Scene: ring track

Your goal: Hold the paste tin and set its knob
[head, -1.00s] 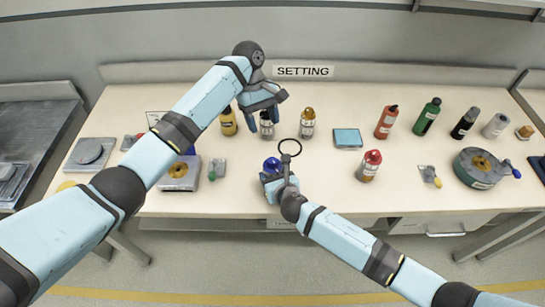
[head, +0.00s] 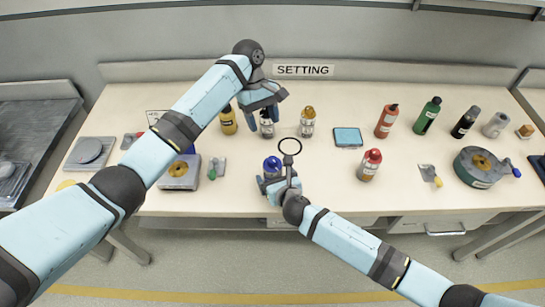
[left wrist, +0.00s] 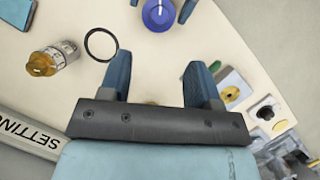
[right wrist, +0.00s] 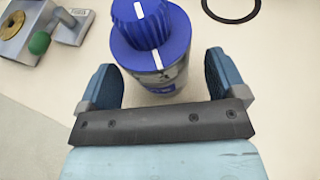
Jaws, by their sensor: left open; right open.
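The paste tin (right wrist: 158,78) stands upright on the table with a blue knob (right wrist: 145,25) and blue collar on top. Each bears a white mark; the marks look slightly out of line in the right wrist view. The knob shows near table centre in the head view (head: 271,164) and at the top of the left wrist view (left wrist: 158,13). My right gripper (right wrist: 160,65) is open, low at the tin's near side, its fingers flanking the tin without visibly gripping it. My left gripper (left wrist: 159,65) is open and empty, higher and behind the tin.
A black ring (head: 289,147) lies on the table right of the tin. Bottles stand close behind, including a gold-capped one (head: 307,121). A red-capped bottle (head: 369,165) is to the right, and a grey box (head: 180,174) with a gold disc is to the left.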

